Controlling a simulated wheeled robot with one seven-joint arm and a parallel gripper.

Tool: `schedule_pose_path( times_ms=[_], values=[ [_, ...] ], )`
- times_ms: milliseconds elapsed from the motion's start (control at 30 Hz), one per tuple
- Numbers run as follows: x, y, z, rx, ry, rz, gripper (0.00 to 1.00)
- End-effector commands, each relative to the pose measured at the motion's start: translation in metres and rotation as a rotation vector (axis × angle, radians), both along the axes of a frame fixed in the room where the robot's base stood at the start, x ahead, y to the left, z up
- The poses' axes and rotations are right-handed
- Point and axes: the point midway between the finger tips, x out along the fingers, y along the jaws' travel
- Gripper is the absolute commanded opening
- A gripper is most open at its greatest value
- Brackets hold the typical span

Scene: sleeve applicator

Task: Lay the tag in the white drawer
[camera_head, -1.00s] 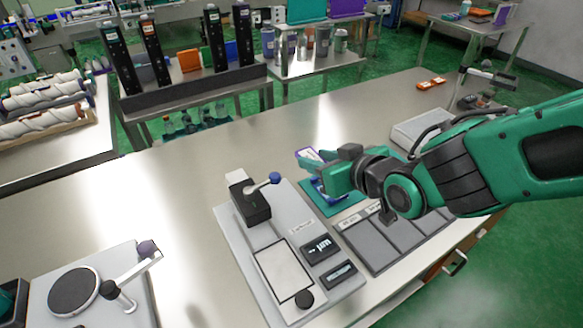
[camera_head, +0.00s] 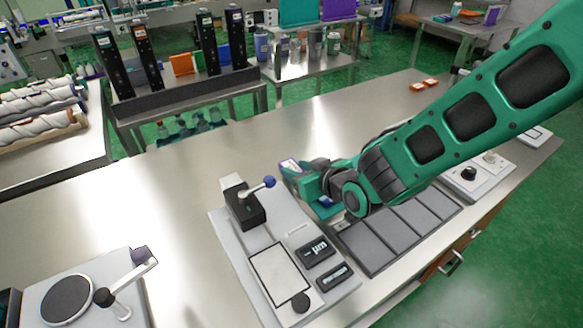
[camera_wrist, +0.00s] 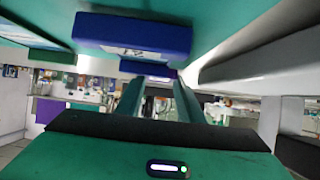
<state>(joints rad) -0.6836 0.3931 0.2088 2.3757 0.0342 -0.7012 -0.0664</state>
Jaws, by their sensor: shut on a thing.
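My gripper (camera_head: 296,172) is shut on a small purple-and-white tag (camera_head: 289,164), held above the steel bench. In the wrist view, the tag shows as a small purple piece (camera_wrist: 147,69) at the fingertips, partly hidden by a blue block (camera_wrist: 132,34). I cannot make out a white drawer in either view.
A grey applicator plate (camera_head: 240,262) with a black post and blue-knobbed lever stands left of my gripper. Dark grey compartments (camera_head: 400,228) lie at the bench's front. A brown drawer front with a handle (camera_head: 452,264) shows below. The bench's middle left is clear.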

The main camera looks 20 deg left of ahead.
Motion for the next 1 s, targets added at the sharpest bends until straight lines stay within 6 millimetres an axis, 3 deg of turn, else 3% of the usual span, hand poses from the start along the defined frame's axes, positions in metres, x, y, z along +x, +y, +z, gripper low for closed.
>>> schedule_pose_path(
  times_ms=[333,367,433,800,1000],
  values=[
    [0.0,0.001,-0.003,0.0,0.001,0.001,0.13],
    [-0.001,0.001,-0.003,-0.001,0.0,0.001,0.37],
    [-0.001,0.001,-0.003,0.0,0.0,0.001,0.53],
    [-0.001,0.001,0.002,0.002,-0.001,0.002,0.53],
    [-0.015,-0.016,0.013,0.002,-0.001,0.002,0.53]
  ],
)
